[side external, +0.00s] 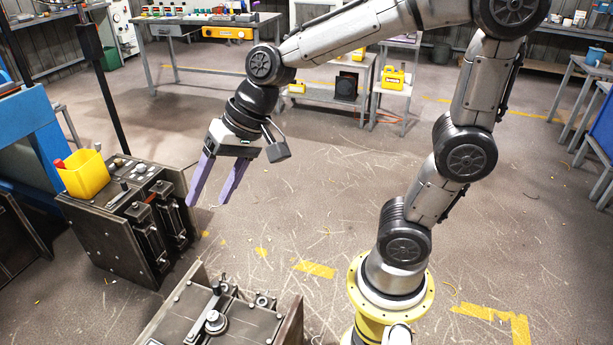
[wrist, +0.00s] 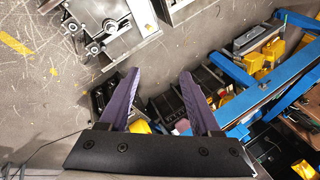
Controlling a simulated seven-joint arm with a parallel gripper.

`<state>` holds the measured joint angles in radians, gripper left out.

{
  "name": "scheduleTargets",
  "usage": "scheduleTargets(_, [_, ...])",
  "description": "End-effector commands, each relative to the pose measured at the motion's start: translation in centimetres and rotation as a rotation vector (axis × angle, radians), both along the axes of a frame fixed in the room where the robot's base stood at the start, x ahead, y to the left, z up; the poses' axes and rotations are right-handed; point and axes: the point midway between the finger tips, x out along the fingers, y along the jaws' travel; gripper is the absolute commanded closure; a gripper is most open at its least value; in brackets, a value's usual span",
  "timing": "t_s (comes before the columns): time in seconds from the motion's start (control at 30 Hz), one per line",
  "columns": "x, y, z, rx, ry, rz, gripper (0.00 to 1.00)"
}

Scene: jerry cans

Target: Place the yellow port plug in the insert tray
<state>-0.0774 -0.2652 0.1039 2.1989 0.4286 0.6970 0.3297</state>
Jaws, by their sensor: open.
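My gripper (side external: 206,203) hangs open with its purple fingers pointing down, to the right of a dark metal unit (side external: 140,215). Nothing shows between the fingers, which also appear in the wrist view (wrist: 160,72). A yellow bin (side external: 83,178) stands on the left of the unit's top. In the wrist view, yellow (wrist: 140,127) shows partly behind the gripper. I cannot identify the insert tray with certainty.
A metal fixture (side external: 215,318) with knobs and bolts stands at the front; it shows top left in the wrist view (wrist: 105,30). A blue machine frame (side external: 30,130) is at the far left. Open floor lies between the unit and my base. Benches stand at the back.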

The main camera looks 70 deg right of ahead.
Motion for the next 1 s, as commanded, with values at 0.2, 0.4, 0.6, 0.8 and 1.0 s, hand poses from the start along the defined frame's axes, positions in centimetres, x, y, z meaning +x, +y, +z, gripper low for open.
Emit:
scheduleTargets(0.2, [-9.2, -4.9, 1.1, -0.303, -0.117, 0.253, 0.36])
scheduleTargets(0.4, [-13.7, -7.7, 0.5, -0.486, -0.146, 0.372, 0.36])
scheduleTargets(0.6, [-14.7, -8.4, 0.2, -0.531, -0.145, 0.4, 0.36])
scheduleTargets(0.8, [-14.6, -8.4, 0.2, -0.529, -0.146, 0.398, 0.36])
scheduleTargets(1.0, [-14.6, -8.3, 0.3, -0.527, -0.146, 0.398, 0.36])
